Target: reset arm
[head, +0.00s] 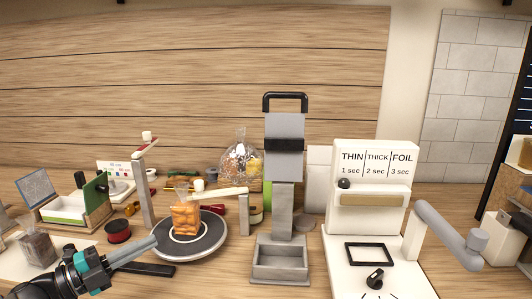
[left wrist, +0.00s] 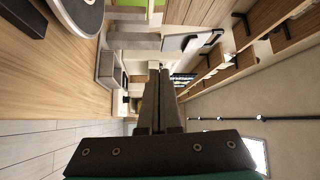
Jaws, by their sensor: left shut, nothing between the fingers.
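My left gripper (head: 136,252) is at the lower left of the head view, above the counter and in front of the round dark turntable (head: 217,236). Its fingers are together with nothing between them. In the left wrist view the shut fingers (left wrist: 159,80) point away from the camera toward the room. My right gripper is not in either view. An orange packet (head: 186,217) stands on the turntable, apart from my gripper.
A grey stand (head: 284,200) with a black handle and a white sealer (head: 371,166) labelled THIN, THICK and FOIL stand to the right. A clear bag (head: 240,160) is behind. A dark packet (head: 38,249), a red-and-black spool (head: 118,231) and a box (head: 68,211) crowd the left.

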